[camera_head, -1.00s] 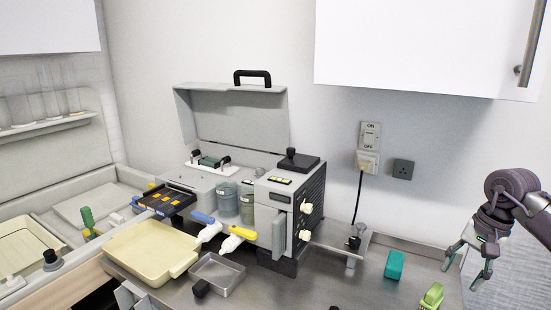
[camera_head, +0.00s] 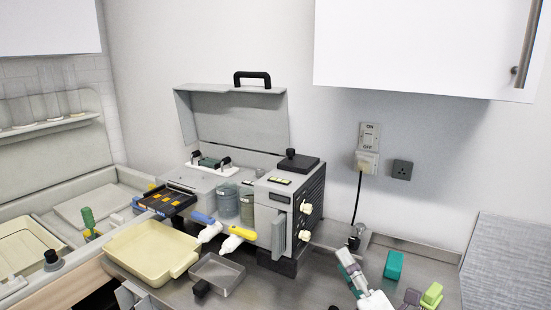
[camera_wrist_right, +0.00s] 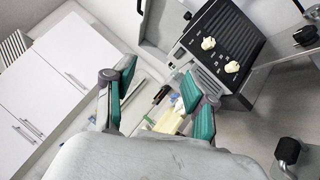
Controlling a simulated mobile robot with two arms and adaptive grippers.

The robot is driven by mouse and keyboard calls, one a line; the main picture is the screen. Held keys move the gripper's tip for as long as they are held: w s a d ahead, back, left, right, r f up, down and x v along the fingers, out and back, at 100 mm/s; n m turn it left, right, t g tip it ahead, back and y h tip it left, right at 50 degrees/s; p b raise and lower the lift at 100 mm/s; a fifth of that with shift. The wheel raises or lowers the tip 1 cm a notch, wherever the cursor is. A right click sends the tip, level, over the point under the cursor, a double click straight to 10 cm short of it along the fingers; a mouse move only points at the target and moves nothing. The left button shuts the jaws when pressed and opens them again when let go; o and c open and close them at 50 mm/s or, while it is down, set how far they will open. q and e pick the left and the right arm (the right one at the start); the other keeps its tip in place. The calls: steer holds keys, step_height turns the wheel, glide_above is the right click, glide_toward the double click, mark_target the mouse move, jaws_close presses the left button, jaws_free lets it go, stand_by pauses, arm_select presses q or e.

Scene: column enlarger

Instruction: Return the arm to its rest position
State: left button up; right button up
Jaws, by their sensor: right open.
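My right gripper (camera_head: 376,280) is low in the head view, over the front right of the steel worktop, seen partly at the bottom edge. Its fingers are spread, with nothing between them. In the right wrist view its two teal-padded fingers (camera_wrist_right: 158,105) stand apart and empty. The grey machine (camera_head: 240,195) with its lid raised is up and left of the gripper in the head view. Its black ribbed side (camera_wrist_right: 222,45) with cream knobs shows in the wrist view. My left gripper is not in view.
A cream tray (camera_head: 150,252) and a small metal tray (camera_head: 218,272) stand at the front left. A wall socket with a plug (camera_head: 367,162) and black cable is behind. A white cupboard (camera_head: 420,45) hangs above.

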steer(key=s+d+f+m+g+h, duration=0.3)
steer(key=s+d+f+m+h, duration=0.1)
steer(key=f+m, duration=0.4)
steer(key=s+d+f+m+g+h, duration=0.3)
steer(key=s+d+f+m+h, duration=0.15)
steer(key=f+m, duration=0.4)
steer(key=s+a+f+m+g+y, duration=0.1)
steer(key=s+f+m+g, duration=0.4)
steer(key=s, duration=0.6)
steer(key=s+a+f+m+g, duration=0.1)
steer(key=s+f+m+g, duration=0.2)
steer(key=s+f+g, duration=0.55)
steer(key=s+f+t+b, duration=0.25)
steer(key=f+b, duration=0.35)
steer(key=f, duration=2.3)
steer(key=s+d+f+g+b, duration=0.1)
steer(key=s+f+b, duration=0.1)
steer(key=s+f, duration=0.6)
steer(key=s+d+f+g+b, duration=0.1)
steer(key=s+f+b, duration=0.1)
steer(key=s+f, duration=0.7)
step_height(320, 180, down, 3)
steer(key=shift+d+f, duration=0.1)
steer(key=shift+d, duration=0.3)
